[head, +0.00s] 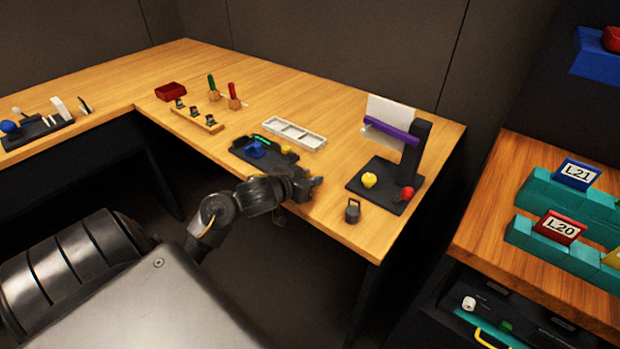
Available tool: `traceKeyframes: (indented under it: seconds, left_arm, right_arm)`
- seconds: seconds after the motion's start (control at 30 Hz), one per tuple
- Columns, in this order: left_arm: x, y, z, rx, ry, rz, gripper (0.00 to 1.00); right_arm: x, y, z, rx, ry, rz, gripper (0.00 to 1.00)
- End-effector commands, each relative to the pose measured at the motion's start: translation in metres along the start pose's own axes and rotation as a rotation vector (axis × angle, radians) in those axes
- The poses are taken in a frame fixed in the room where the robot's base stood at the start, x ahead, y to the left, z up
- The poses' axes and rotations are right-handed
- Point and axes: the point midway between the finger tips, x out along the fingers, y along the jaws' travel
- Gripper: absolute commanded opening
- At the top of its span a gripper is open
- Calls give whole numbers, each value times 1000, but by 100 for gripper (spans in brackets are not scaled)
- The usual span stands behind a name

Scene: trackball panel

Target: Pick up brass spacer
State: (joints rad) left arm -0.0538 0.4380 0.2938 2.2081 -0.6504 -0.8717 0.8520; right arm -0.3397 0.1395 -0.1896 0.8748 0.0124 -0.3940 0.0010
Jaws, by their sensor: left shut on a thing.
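My left gripper (314,184) reaches over the front edge of the wooden bench, just right of a black panel (238,151). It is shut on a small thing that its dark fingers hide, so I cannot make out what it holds. I cannot pick out a brass spacer for certain. The panel carries a blue part (257,148), a green strip (262,140) and a small yellow piece (287,149). My left wrist stands in front of the panel's near right part. My right gripper is not in view.
A white compartment tray (294,134) lies behind the panel. To the right, a black stand (412,158) holds a yellow knob (369,180) and a red knob (407,193) on its base. A dark weight-like block (352,212) sits near the front edge. Red-handled and green-handled tools stand further back.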

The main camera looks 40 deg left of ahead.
Motion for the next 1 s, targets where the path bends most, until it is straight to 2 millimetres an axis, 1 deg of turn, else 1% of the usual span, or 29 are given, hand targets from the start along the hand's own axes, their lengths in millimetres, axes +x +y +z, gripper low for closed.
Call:
traceKeyframes:
  seconds: [0.07,0.1,0.2,0.23,0.27,0.5,0.57,0.6,0.7,0.9,1.0]
  left_arm:
    - [-2,0,-5,1,1,0,7]
    - [-3,0,-7,2,1,0,7]
    - [-6,0,-15,2,2,0,7]
    - [-9,0,-23,4,3,0,7]
    - [-14,-1,-35,7,5,0,7]
    - [-77,-27,-74,11,-3,0,7]
    - [-89,-35,-69,7,-7,0,7]
    - [-98,-40,-69,7,-8,0,7]
    - [-117,-50,-70,4,-6,1,7]
    - [-143,-66,-72,1,-3,1,7]
    - [-151,-70,-73,0,-1,1,7]
  right_arm:
    - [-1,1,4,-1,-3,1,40]
    - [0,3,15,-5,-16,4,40]
    - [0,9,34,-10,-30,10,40]
    - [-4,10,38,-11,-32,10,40]
    - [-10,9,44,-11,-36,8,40]
    - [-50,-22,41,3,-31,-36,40]
    - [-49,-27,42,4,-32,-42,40]
    - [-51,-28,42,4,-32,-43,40]
    - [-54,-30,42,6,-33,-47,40]
    - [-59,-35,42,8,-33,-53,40]
    - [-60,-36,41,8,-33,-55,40]
